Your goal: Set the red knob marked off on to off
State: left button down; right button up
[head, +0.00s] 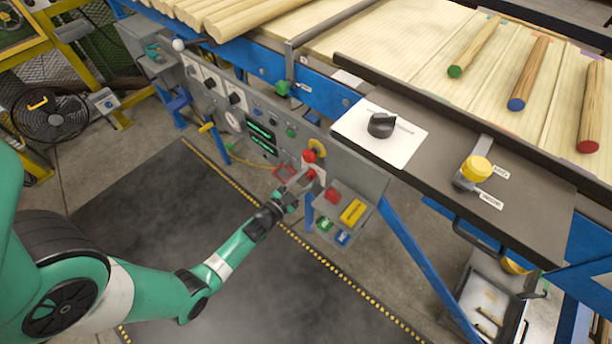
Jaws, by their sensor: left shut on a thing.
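The red knob (310,174) is on the lower right of the grey control panel (340,165), just below a round red button. The fingers of my left gripper (303,181) reach up to it from the lower left and are shut on it. The fingers hide part of the knob. Its off and on marks and the way it points are too small to read. My right gripper is not in view.
Close by are a red mushroom button (309,155), a yellow ring (318,147) and a tray (340,212) of coloured blocks. A black knob (381,125) and a yellow-topped lever (476,170) sit on the bench. A blue leg (420,255) stands to the right.

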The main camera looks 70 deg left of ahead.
pick_arm(q)
jog(key=n+p, duration=0.2)
jog(key=n, duration=0.4)
jog(key=shift+n, duration=0.3)
jog(key=n+p, duration=0.1)
jog(key=n, duration=0.4)
jog(key=shift+d, duration=0.15)
jog(key=shift+n, duration=0.3)
jog(key=shift+c, duration=2.1)
grip_release()
